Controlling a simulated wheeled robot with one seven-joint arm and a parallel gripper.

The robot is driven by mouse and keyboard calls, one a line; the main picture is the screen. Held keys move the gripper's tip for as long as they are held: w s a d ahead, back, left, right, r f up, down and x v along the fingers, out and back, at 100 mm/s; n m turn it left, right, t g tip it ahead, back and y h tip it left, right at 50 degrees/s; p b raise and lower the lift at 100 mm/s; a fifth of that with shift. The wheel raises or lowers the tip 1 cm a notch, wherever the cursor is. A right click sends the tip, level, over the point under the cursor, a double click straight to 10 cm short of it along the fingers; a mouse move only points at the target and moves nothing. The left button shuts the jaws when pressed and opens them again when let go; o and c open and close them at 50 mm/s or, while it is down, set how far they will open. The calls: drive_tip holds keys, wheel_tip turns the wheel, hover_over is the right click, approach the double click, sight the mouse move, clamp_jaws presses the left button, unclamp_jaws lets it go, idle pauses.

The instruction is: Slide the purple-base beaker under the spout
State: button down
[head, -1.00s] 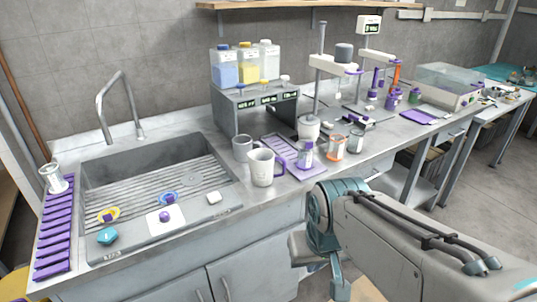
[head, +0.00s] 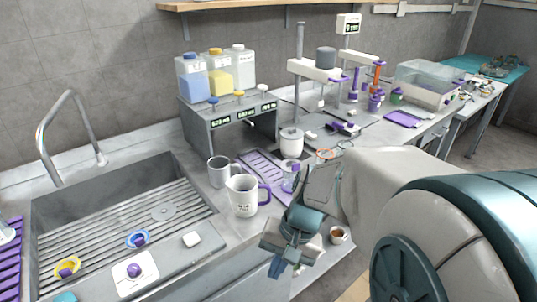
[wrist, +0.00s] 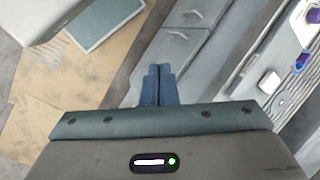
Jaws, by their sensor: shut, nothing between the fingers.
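A clear beaker with purple on it (head: 290,180) stands on the counter by the slatted purple mat (head: 262,172), partly hidden by my arm in the head view. I cannot make out its base. A grey dispenser rack (head: 232,130) with several small displays stands behind it; I cannot clearly make out a spout. My gripper (head: 278,262) hangs in front of the counter's front edge, apart from the beaker. In the wrist view its two blue fingers (wrist: 158,70) are together and empty, over the floor and cabinet fronts.
An orange-rimmed vessel (head: 325,153) is mostly hidden behind my arm. A small cup with brown contents (head: 338,235) is at lower right. The sink (head: 110,215) lies left.

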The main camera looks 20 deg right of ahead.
drive_tip(key=w+d+m+t+y+p, duration=0.3)
drive_tip(key=w+d+m+t+y, duration=0.5)
drive_tip(key=m, duration=0.6)
drive_tip(key=w+d+f+m+t+h+p, duration=0.1)
drive_tip(key=w+d+m+t+h, duration=0.15)
drive_tip(key=d+m+t, duration=0.35)
drive_tip(key=w+d+f+m+t+h+p, duration=0.1)
drive_tip(key=d+m+t+h, duration=0.25)
drive_tip(key=d+m, duration=0.35)
drive_tip(key=p, duration=0.3)
approach(291, 177)
drive_tip(key=shift+n, duration=0.4)
drive_tip(key=w, duration=0.3)
drive_tip(key=w+f, duration=0.1)
drive_tip(key=w, duration=0.2)
drive_tip(key=shift+w+f, duration=0.1)
drive_tip(key=shift+w, duration=0.05)
